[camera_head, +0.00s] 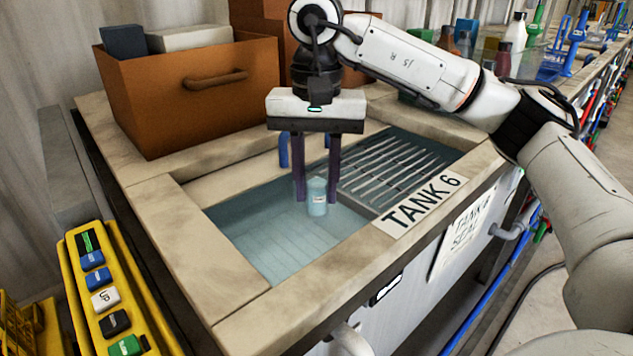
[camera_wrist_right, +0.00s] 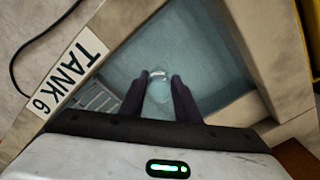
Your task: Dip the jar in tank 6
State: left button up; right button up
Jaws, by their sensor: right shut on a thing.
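The jar hangs upright over the open basin of tank 6 (camera_head: 270,238), whose inside looks pale blue. I cannot tell whether its base touches the liquid. In the right wrist view the jar (camera_wrist_right: 159,88) sits between the two fingertips (camera_wrist_right: 160,95) above the blue tank. A "TANK 6" label (camera_head: 421,204) lies on the rim. My left gripper is out of view.
A slatted metal rack (camera_head: 395,168) fills the tank's right part. A brown box (camera_head: 190,100) stands on the rim behind. A yellow control panel with several buttons (camera_head: 110,290) is at lower left. Bottles (camera_head: 515,35) stand at the back right.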

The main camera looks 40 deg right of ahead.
jog(key=shift+r, duration=0.1)
notch_tip(320, 180, up, 2)
jog(key=shift+r+p, duration=0.2)
jog(key=shift+p, duration=0.75)
notch_tip(320, 180, up, 7)
jog(key=shift+r, duration=0.2)
